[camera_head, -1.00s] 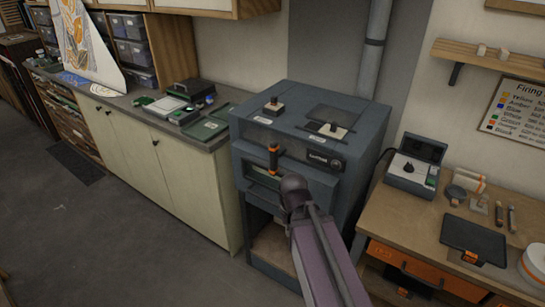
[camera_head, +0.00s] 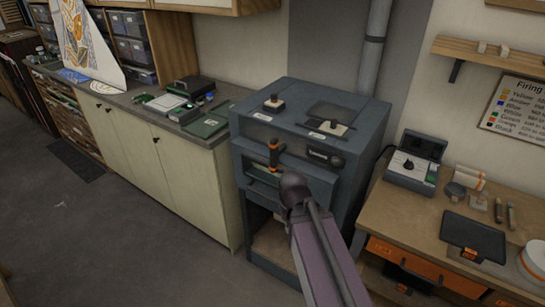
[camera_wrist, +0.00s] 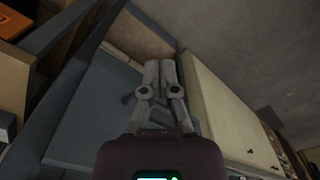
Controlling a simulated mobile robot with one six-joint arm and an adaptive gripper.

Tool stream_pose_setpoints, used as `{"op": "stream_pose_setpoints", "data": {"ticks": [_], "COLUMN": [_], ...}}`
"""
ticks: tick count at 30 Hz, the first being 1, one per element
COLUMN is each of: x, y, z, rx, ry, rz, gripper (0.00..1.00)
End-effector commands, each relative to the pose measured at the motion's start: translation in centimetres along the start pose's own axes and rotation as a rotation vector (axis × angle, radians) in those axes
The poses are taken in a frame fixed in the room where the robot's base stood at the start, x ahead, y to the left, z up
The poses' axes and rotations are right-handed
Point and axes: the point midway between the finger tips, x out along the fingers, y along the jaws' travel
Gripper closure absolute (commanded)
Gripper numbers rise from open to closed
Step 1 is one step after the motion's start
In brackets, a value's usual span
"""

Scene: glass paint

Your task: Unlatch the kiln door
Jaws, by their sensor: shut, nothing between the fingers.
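The kiln (camera_head: 345,200) is a blue-grey box against the wall, in the middle of the head view. On its front, an upright dark handle with orange bands (camera_head: 274,154) stands above a dark greenish window strip (camera_head: 262,178); I take it for the door latch. My arm reaches up to the kiln front, and its wrist hides part of the door. My gripper (camera_wrist: 160,84) shows in the wrist view with its two grey fingers together and nothing between them. A blue-grey kiln panel (camera_wrist: 88,105) lies beyond and left of the fingers. Contact with the latch cannot be seen.
A cream cabinet with a grey counter (camera_head: 150,118) adjoins the kiln on the left. A wooden workbench (camera_head: 400,213) with a control box (camera_head: 413,165) and a dark tablet (camera_head: 473,238) stands close on the right. The floor (camera_head: 130,245) at front left is clear.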

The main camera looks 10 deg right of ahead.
Motion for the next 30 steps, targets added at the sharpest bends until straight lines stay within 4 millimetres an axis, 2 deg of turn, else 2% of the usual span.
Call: {"op": "stream_pose_setpoints", "data": {"ticks": [10,11,15,18,23,30], "x": [0.0,0.0,0.1,0.3,0.8,0.9], "y": [0.0,0.0,0.0,0.2,0.8,1.6], "z": [0.0,0.0,-0.1,-0.5,-1.7,-4.9], "rx": [0.0,0.0,0.006,0.025,0.1,0.276], "ry": [0.0,0.0,0.002,0.011,0.047,0.203], "rz": [0.0,0.0,0.009,0.037,0.138,0.373], "gripper": [1.0,0.97,0.55,0.31,0.31,0.31]}}
